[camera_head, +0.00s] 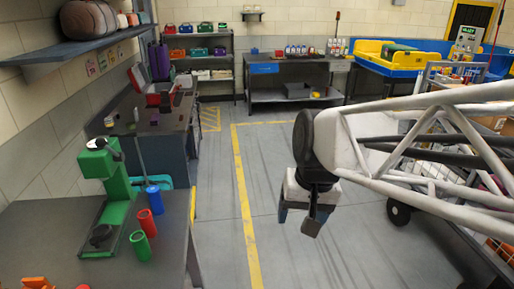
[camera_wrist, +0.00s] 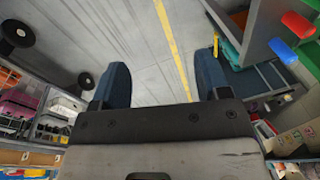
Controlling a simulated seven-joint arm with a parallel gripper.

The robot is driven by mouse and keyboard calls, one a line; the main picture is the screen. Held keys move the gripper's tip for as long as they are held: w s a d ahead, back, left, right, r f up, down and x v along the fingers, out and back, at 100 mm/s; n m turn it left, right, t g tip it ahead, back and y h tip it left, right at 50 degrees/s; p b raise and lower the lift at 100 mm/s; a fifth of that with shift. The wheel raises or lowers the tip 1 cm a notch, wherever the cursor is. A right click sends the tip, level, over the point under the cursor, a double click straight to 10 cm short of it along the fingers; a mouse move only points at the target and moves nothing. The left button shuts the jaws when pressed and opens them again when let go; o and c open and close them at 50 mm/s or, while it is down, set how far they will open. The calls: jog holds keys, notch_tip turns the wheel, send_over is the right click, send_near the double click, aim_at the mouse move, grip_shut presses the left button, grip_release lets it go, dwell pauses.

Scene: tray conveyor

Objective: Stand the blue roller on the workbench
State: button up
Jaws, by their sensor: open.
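The blue roller (camera_head: 154,201) is on the workbench (camera_head: 52,229) at the left of the head view, near its far right edge. It looks upright there, though its tilt is hard to judge. In the wrist view the blue roller (camera_wrist: 283,52) is at the upper right, beside the bench edge. My gripper (camera_head: 298,216) hangs over open floor, well to the right of the bench and apart from the roller. In the wrist view its two blue fingers (camera_wrist: 162,80) are spread, with only floor between them.
A red roller (camera_head: 151,227) and a green roller (camera_head: 140,246) are in a row nearer than the blue one. A green press (camera_head: 119,180) stands just left of them. Floor with a yellow line (camera_head: 243,200) is clear between bench and gripper. A wheeled cart (camera_head: 470,225) is at the right.

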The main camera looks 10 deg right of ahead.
jog(key=s+d+f+n+t+h, duration=0.1)
jog(key=s+d, duration=0.2)
jog(key=s, duration=0.3)
jog(key=shift+n+h, duration=0.3)
